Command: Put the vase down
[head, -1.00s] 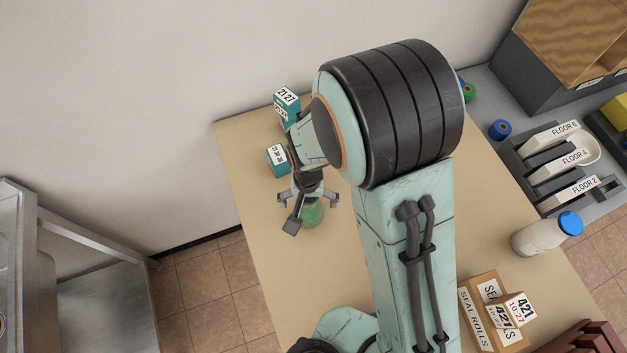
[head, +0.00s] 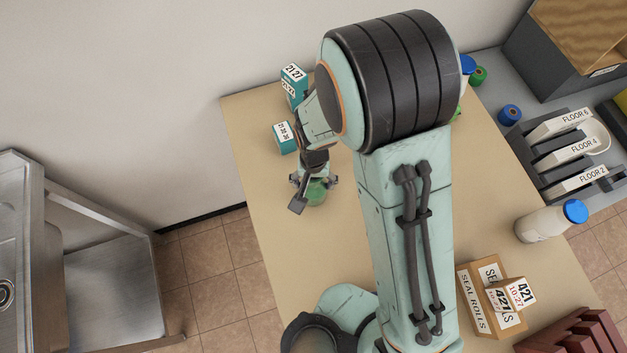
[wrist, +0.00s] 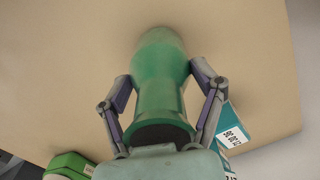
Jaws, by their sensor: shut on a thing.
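The green vase (wrist: 162,85) is between the two fingers of my gripper (wrist: 163,85) in the wrist view, with a finger against each side. Its dark open mouth faces the camera and its far end is toward the tan table. In the head view my gripper (head: 314,182) is over the left part of the table (head: 290,235), shut on the vase (head: 316,193), which shows only in part below the fingers. I cannot tell whether the vase's base touches the table top.
Two teal-and-white boxes stand close by: a nearer one (head: 284,137) and a taller one (head: 293,84) toward the wall. A white bottle (head: 545,222), seal-roll boxes (head: 490,300) and a dark red rack (head: 580,335) are at the right.

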